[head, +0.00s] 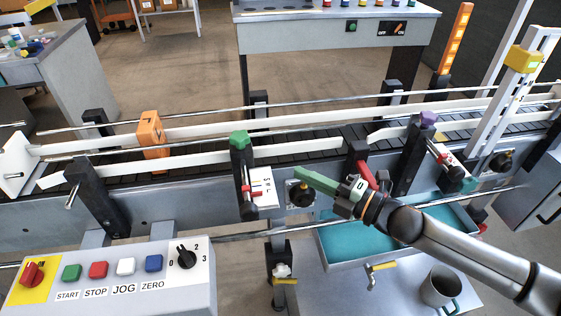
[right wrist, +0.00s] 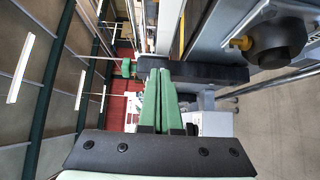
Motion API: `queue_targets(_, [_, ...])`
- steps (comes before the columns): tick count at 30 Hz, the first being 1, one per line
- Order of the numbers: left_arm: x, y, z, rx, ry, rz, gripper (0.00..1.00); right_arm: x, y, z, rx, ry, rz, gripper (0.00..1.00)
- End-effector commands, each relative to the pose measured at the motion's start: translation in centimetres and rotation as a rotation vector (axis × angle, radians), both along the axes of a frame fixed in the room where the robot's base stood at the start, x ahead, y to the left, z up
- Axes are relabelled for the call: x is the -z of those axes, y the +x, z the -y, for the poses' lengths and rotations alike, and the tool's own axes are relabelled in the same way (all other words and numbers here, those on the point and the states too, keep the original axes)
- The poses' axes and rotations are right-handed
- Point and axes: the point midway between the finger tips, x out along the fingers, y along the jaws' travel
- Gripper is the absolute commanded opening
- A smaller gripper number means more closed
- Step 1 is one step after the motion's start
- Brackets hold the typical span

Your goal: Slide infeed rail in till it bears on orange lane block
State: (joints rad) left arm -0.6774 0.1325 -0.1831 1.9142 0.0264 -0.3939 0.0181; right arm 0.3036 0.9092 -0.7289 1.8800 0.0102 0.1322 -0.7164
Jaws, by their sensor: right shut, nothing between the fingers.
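The orange lane block (head: 151,132) stands upright on the dark conveyor lane at the left in the head view. A white near-side rail (head: 195,161), which looks like the infeed rail, runs in front of it; whether they touch I cannot tell. The green knob also shows in the right wrist view (right wrist: 125,68). My right gripper (head: 300,174) is shut and empty, right of that plate, its green fingers (right wrist: 160,85) together. My left gripper is out of view.
A teal-lined tray (head: 345,262) and a mug (head: 438,288) are below my right arm. A button panel (head: 120,275) fills the lower left.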

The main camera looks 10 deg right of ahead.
Motion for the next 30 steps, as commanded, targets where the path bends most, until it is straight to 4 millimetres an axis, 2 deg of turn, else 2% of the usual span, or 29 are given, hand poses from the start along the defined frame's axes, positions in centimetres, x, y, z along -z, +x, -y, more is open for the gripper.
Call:
queue_targets(15, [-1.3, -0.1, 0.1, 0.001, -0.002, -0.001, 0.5, -0.2, 5.7, -5.8, -0.001, 0.0, 0.003, 0.0])
queue_targets(21, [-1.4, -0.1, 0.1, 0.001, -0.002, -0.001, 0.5, -0.1, 6.6, -6.7, -0.001, -0.001, 0.001, 0.0])
queue_targets(30, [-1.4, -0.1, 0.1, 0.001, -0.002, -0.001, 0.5, 0.0, 6.6, -6.7, -0.001, -0.001, 0.001, 0.0])
